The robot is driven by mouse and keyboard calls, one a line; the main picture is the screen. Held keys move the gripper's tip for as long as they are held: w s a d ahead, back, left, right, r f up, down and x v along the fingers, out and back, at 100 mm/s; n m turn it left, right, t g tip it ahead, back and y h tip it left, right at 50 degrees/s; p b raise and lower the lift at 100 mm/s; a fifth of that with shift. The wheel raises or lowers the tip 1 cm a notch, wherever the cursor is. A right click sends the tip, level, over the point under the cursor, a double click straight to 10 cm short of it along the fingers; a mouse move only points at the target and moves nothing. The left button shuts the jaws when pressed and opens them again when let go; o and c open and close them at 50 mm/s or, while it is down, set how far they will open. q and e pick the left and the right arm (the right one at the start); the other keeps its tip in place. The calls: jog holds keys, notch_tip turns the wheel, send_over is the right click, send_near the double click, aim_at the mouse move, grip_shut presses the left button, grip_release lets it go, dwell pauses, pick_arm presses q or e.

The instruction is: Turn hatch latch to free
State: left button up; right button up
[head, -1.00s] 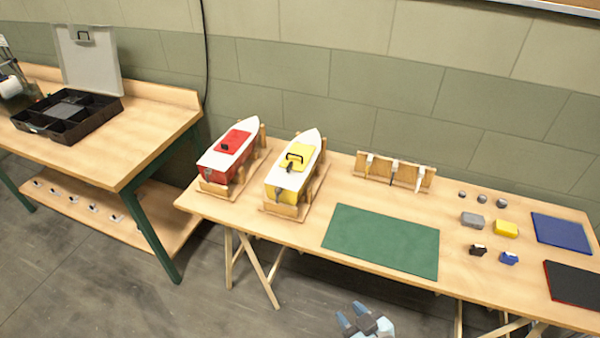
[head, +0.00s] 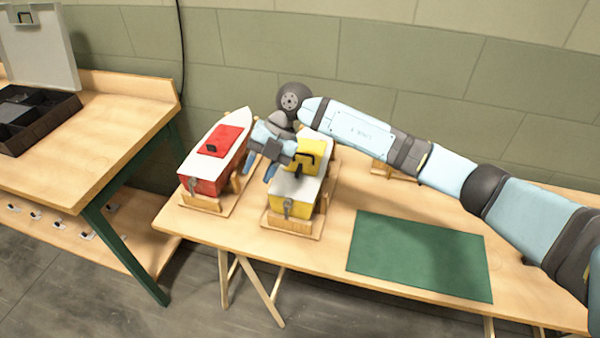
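The yellow boat (head: 291,207) with a white deck sits in a wooden cradle in the middle of the view. Its yellow hatch (head: 318,146) carries a black handle (head: 303,158), and a small dark latch piece (head: 298,172) shows at the hatch's near edge. The red boat (head: 203,187) stands to its left, with a red hatch (head: 226,136) and a small black latch (head: 211,149). My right gripper (head: 260,167) reaches over the yellow boat, its blue fingertips apart and empty, pointing down near the boat's left side. It hides part of the deck. My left gripper is not in view.
A green mat (head: 420,257) lies right of the boats with clear room on it. My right arm crosses above the table and hides much of its back right. Another bench (head: 110,135) with a black organiser (head: 40,125) stands at the left.

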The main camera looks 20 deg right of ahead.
aim_at(300, 165)
jog(key=w+d+r+m+t+h+b, duration=0.1)
jog(key=w+d+r+m+h, duration=0.1)
jog(key=w+d+h, duration=0.3)
jog(key=w+d+r+m+t+h+b, duration=0.1)
jog(key=w+d+r+h, duration=0.15)
jog(key=d, duration=0.45)
jog(key=shift+y, duration=0.35)
jog(key=f+p, duration=0.1)
jog(key=f, duration=1.2)
jog(key=shift+a+f, duration=0.1)
jog(key=shift+a, duration=0.1)
grip_shut()
